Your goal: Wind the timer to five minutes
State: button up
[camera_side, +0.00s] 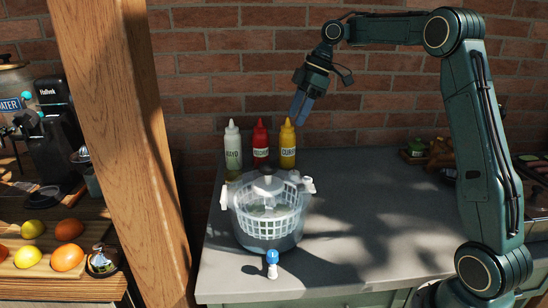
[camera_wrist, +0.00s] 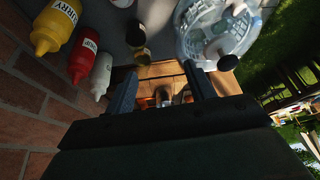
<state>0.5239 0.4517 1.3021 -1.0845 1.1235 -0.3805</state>
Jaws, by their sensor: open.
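I cannot make out a timer for certain. A small round thing with a dark rim and pale face (camera_side: 102,263) lies at the lower left, by the fruit; it may be the timer, but its markings are too small to read. A small blue-and-white object (camera_side: 272,263) stands at the counter's front edge, before the salad spinner; I cannot tell what it is. My gripper (camera_side: 299,107) hangs above the counter, in front of the brick wall and above the yellow bottle, well away from both. In the wrist view my gripper (camera_wrist: 160,88) is open, with nothing between its fingers.
A clear salad spinner (camera_side: 268,228) with a white basket stands on the grey counter (camera_side: 375,235). White (camera_side: 233,146), red (camera_side: 260,143) and yellow (camera_side: 287,146) bottles stand behind it. A wooden post (camera_side: 118,120) rises left of the counter. The counter's middle right is clear.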

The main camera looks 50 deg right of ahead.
aim_at(294, 172)
jog(key=w+d+f+n, duration=0.1)
jog(key=d+f+n, duration=0.2)
jog(key=d+f, duration=0.5)
jog(key=shift+w+d+g, duration=0.4)
jog(key=shift+d, duration=0.65)
jog(key=shift+a+f, duration=0.2)
jog(key=shift+x, duration=6.7)
jog(key=shift+a+r, duration=0.1)
jog(key=shift+a, duration=0.05)
jog(key=c, duration=1)
